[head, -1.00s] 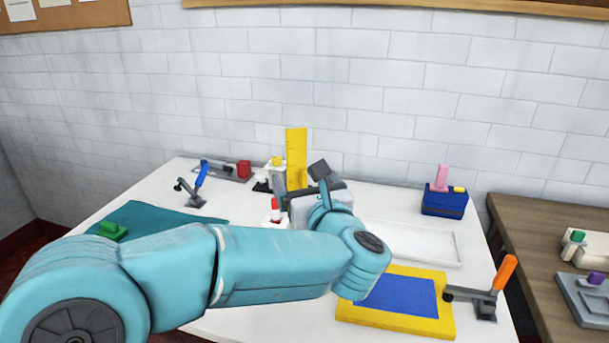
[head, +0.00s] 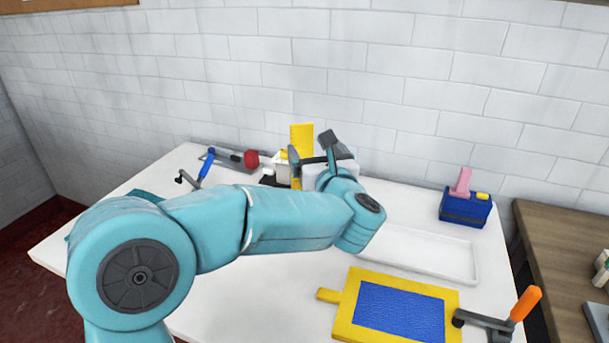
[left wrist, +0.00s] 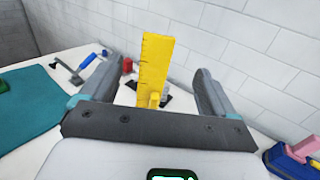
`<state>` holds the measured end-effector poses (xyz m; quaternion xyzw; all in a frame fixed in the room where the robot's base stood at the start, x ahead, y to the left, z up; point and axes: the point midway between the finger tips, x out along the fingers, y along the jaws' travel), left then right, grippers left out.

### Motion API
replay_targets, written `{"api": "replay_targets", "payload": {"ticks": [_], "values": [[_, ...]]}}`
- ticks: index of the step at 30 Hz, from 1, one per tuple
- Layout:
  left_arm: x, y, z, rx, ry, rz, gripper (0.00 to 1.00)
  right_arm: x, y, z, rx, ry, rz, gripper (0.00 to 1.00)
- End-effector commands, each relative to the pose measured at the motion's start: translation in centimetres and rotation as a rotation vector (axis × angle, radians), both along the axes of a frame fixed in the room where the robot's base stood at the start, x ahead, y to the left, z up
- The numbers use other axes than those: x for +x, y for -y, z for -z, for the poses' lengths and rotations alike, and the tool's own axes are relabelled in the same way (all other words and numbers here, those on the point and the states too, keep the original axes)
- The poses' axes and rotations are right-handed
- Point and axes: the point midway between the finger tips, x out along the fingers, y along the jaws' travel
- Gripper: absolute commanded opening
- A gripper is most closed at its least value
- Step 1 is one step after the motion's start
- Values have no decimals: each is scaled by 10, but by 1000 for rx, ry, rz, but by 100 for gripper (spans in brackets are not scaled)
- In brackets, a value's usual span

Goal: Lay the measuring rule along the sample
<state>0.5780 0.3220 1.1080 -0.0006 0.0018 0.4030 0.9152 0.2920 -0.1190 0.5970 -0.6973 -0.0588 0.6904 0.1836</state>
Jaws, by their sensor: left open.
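The yellow measuring rule (head: 302,138) stands upright at the back of the white table, its lower part mostly hidden by my left gripper in the head view. My left gripper (head: 314,160) is open in front of it. In the left wrist view the rule (left wrist: 154,62) shows tick marks along its edge and appears between the two spread fingers (left wrist: 158,76), with gaps on both sides. A blue panel with a yellow border (head: 400,311), perhaps the sample, lies flat at the front right. My right gripper is not in view.
An orange-handled clamp (head: 500,318) stands at the panel's right edge. A shallow white tray (head: 420,250) lies behind the panel. A blue block with a pink piece (head: 465,206) is at the back right. A blue-handled clamp (head: 204,166) is at the back left.

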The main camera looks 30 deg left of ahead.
Motion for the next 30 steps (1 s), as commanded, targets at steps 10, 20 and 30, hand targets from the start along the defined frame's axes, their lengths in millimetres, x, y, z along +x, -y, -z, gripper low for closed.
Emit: {"api": "replay_targets", "payload": {"ticks": [10,20,30], "values": [[31,-32,0,1,-1,0,89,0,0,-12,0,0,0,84],[63,-67,7,1,-1,0,89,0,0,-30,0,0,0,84],[65,-70,8,1,0,1,67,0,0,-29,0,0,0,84]]}}
